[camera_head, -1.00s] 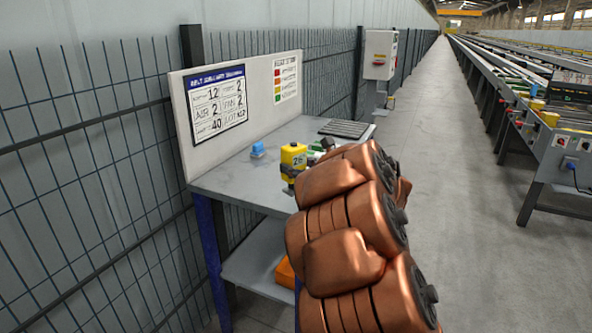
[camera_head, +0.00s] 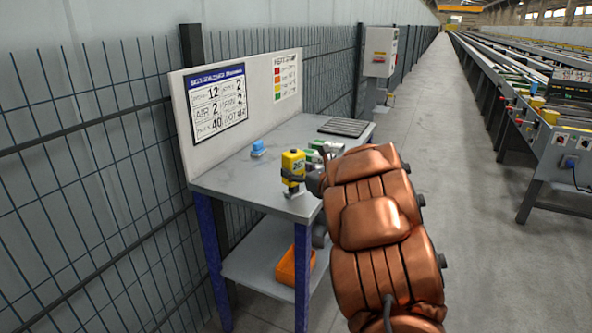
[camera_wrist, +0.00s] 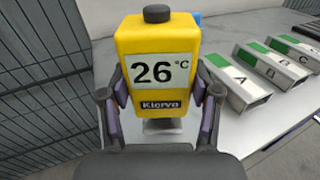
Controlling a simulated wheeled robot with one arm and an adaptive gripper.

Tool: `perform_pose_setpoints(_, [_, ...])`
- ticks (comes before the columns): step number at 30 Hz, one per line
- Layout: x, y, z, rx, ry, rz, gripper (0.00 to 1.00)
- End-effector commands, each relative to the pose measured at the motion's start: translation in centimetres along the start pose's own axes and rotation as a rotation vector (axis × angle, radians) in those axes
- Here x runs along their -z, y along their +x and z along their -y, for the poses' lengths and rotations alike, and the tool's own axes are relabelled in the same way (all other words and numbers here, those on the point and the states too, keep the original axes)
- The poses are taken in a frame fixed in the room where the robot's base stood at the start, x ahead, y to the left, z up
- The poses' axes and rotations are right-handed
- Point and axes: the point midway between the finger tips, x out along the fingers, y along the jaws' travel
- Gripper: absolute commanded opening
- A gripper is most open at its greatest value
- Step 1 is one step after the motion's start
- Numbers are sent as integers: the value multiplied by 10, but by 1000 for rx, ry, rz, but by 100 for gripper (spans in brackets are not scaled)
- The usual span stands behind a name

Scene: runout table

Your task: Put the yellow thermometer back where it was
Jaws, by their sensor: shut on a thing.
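The yellow thermometer (camera_head: 292,162) is upright over the near right part of the grey table (camera_head: 235,187). In the wrist view the thermometer (camera_wrist: 157,45) faces me, with a black knob on top, a display reading 26 °C and the label "Klervo". My gripper (camera_wrist: 160,100) is shut on it, one finger at each side. A pale grey foot or stand (camera_wrist: 165,127) shows just below it. I cannot tell whether that is part of the thermometer or whether it touches the table. My gripper (camera_head: 296,178) is partly hidden by my arm in the head view.
A blue object (camera_head: 258,148) stands behind left. Metal blocks A (camera_wrist: 236,80), B (camera_wrist: 270,66) and C (camera_wrist: 300,50) with green patches lie to the right. A dark ribbed mat (camera_head: 345,127) is at the far end. An orange bin (camera_head: 290,268) sits on the lower shelf.

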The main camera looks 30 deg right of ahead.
Motion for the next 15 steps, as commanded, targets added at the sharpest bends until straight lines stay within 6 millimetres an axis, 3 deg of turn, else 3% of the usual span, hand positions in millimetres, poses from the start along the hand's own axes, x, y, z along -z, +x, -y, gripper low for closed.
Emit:
perform_pose_setpoints(14, [2, 0, 0, 0, -2, 3, 33])
perform_pose_setpoints(15, [1, 0, 0, 0, -2, 3, 66])
